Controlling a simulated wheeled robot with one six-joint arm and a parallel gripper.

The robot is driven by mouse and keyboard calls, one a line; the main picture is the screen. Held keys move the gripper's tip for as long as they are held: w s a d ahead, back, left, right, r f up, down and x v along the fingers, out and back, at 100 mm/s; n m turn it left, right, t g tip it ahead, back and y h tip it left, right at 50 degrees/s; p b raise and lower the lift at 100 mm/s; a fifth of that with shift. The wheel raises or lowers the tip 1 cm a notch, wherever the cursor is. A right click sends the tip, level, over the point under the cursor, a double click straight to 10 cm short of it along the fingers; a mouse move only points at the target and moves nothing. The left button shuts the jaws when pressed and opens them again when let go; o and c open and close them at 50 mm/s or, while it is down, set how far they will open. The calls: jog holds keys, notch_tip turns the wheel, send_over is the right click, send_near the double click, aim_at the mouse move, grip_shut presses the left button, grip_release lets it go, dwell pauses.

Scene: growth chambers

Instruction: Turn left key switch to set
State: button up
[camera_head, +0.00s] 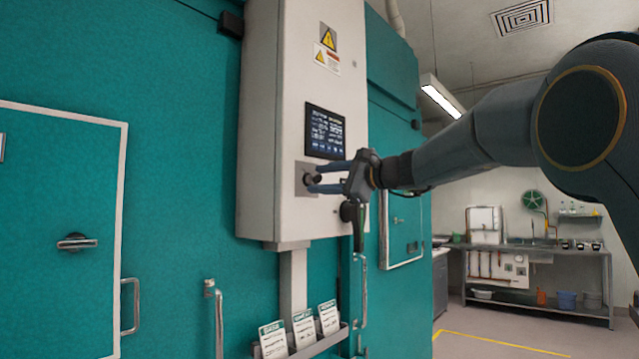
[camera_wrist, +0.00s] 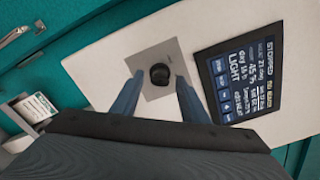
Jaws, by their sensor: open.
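The key switch (camera_head: 312,179) is a dark round knob on a grey square plate (camera_head: 300,186), on the front of a white control box (camera_head: 268,130). In the wrist view the knob (camera_wrist: 160,75) sits on its plate (camera_wrist: 148,62), between and just beyond the two blue fingertips. My gripper (camera_head: 318,180) is open, with its fingers on either side of the knob. I cannot tell whether the fingers touch it. The markings on the plate are too small to read, so the switch position is unclear.
A lit display (camera_head: 325,132) is close above the switch, beside my right finger in the wrist view (camera_wrist: 242,82). Teal chamber walls (camera_head: 190,120) stand behind the box. A rack of cards (camera_head: 303,330) is below. Open floor lies at the right.

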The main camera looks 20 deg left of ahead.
jog(key=b+v, duration=0.2)
jog(key=v, duration=0.4)
jog(key=shift+d, duration=0.3)
jog(key=shift+s, duration=0.15)
jog(key=shift+f, duration=0.1)
jog(key=s+d+f+n+g+h, duration=0.1)
jog(key=s+d+f+h, duration=0.35)
jog(key=f, duration=0.75)
jog(key=s+d+f+n+g+h, duration=0.1)
jog(key=d+f+h, duration=0.1)
jog(key=d+f, duration=0.8)
jog(key=s+d+f+n+h, duration=0.1)
jog(key=s+d+f+h, duration=0.15)
jog(key=f, duration=1.25)
jog(key=s+d+f+n+g+h, duration=0.2)
jog(key=s+d+f+n+h, duration=0.1)
jog(key=s+d+f, duration=0.7)
jog(key=s+d+f+n+g+h, duration=0.2)
jog(key=s+d+f+n+h, duration=0.2)
jog(key=s+d+f, duration=0.6)
jog(key=s+f, duration=0.1)
jog(key=s, duration=0.4)
jog(key=shift+s+d+n+h, duration=0.25)
jog(key=shift+d+n+h, duration=0.05)
jog(key=shift+d, duration=0.1)
